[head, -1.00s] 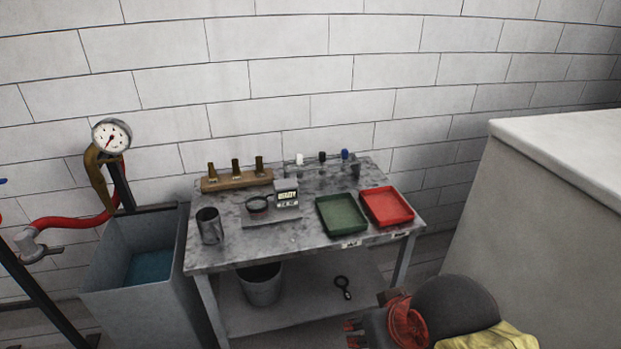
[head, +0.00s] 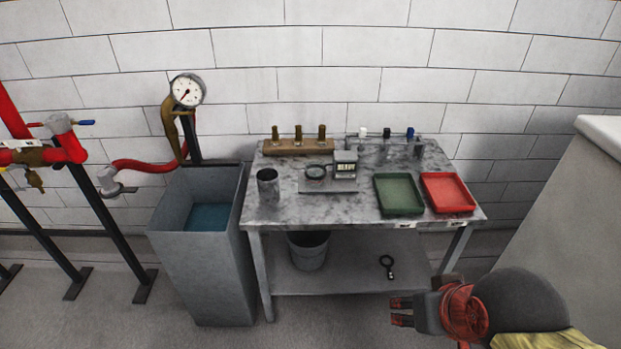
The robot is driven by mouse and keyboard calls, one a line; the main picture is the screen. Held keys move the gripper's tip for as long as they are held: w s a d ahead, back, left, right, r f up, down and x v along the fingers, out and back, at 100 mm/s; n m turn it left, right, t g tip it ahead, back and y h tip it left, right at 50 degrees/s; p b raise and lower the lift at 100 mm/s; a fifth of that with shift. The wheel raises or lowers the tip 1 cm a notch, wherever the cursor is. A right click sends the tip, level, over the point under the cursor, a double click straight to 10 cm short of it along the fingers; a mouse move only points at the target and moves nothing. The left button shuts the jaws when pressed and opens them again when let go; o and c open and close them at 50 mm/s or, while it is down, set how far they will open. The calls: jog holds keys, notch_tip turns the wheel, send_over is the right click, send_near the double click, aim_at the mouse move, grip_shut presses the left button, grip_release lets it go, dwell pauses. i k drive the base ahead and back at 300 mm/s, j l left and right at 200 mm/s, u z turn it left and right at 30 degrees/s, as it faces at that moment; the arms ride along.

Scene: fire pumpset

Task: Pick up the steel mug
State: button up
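The steel mug (head: 268,190) is a grey, open-topped cylinder. It stands upright near the left front corner of the metal workbench (head: 300,211). My gripper (head: 402,312) is at the lower right, in front of the bench and well to the right of the mug. It points left, its reddish fingers apart with a gap between them and nothing visible in it. The mug's handle cannot be made out.
A scale (head: 330,185), a green tray (head: 399,194), a red tray (head: 447,192) and a wooden block with brass fittings (head: 298,146) share the benchtop. A tall grey tank (head: 200,262) stands left.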

aim_at(267, 179)
jog(key=i+u, duration=0.1)
jog(key=u, duration=0.65)
jog(key=i+l+u, duration=0.3)
jog(key=i+u, duration=0.2)
jog(key=i+l+u, duration=0.45)
jog(key=i+l, duration=0.15)
jog(key=l, duration=0.15)
jog(key=i+l, duration=0.15)
jog(key=l, duration=0.2)
